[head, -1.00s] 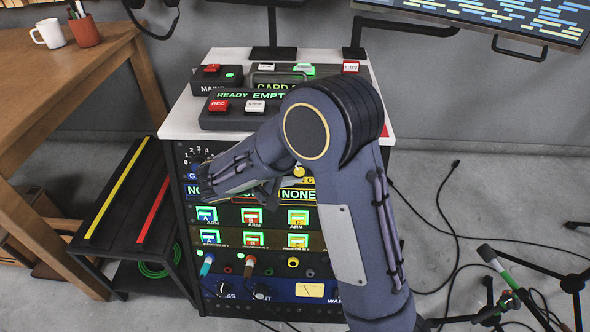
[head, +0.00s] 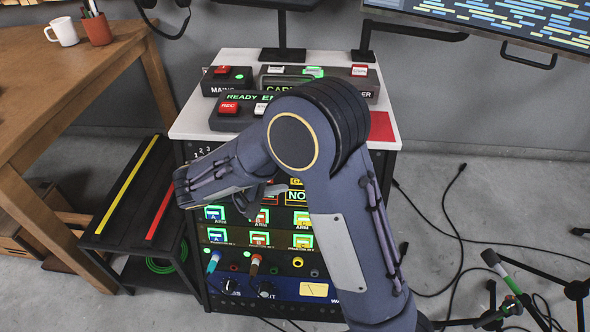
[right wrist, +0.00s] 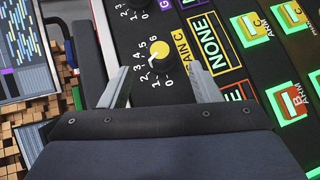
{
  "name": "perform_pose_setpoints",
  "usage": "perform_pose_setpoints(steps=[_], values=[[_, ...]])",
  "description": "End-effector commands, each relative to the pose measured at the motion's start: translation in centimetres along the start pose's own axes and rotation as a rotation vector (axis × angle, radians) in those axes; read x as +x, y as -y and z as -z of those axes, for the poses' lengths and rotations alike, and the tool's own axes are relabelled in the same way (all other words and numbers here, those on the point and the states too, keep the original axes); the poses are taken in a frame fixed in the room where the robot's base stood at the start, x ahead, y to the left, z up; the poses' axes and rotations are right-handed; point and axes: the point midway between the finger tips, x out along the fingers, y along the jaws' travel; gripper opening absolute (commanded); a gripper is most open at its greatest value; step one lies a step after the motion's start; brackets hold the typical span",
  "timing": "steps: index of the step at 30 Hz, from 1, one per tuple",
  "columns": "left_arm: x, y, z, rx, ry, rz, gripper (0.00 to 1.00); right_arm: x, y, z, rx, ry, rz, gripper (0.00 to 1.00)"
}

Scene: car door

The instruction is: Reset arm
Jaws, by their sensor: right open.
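My right arm reaches up and bends left across the front of the equipment rack (head: 187,262). My right gripper (head: 268,192) is partly hidden by its own arm links in the head view. In the right wrist view the two fingers of my right gripper (right wrist: 158,70) are apart, with nothing held. A yellow-capped gain knob (right wrist: 160,58) on the rack panel appears between the fingertips; I cannot tell whether they touch it. A "NONE" label (right wrist: 209,44) lies beside the right finger. My left gripper is not in view.
Lit arm buttons (head: 258,238) and coloured plugs (head: 254,264) sit low on the rack. A red REC button (head: 229,107) is on top. A low black stand (head: 110,238) and a wooden table (head: 75,90) are at left. Cables (head: 455,235) lie on the floor at right.

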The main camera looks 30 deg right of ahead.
Motion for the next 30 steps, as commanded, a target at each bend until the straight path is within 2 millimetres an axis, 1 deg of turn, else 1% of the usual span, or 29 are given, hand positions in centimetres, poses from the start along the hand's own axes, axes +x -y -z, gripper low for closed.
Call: perform_pose_setpoints(steps=[1, 6, 18, 21, 23, 26, 29, 30], values=[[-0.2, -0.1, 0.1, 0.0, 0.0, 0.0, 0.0, -0.7, -0.1, 0.0, -0.001, -0.002, -0.001, 0.57], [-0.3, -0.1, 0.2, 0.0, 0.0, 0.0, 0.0, -1.4, 0.0, 0.0, 0.0, 0.001, 0.0, 0.57], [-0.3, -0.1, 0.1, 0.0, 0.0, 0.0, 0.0, -1.4, 0.1, 0.0, -0.001, 0.001, 0.0, 0.57], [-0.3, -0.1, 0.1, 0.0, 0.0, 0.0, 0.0, -1.0, -0.2, -0.4, -0.001, 0.011, 0.025, 0.57], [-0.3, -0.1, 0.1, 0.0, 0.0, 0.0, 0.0, -0.4, -0.4, -1.3, -0.005, 0.032, 0.074, 0.57], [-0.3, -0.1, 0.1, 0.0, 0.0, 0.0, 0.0, 1.2, -0.9, -4.1, -0.009, 0.08, 0.233, 0.57], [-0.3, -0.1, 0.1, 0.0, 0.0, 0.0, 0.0, 2.6, -1.0, -8.0, -0.001, 0.121, 0.461, 0.57], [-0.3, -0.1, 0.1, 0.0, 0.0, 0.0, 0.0, 2.9, -0.9, -9.7, 0.008, 0.127, 0.558, 0.57]])
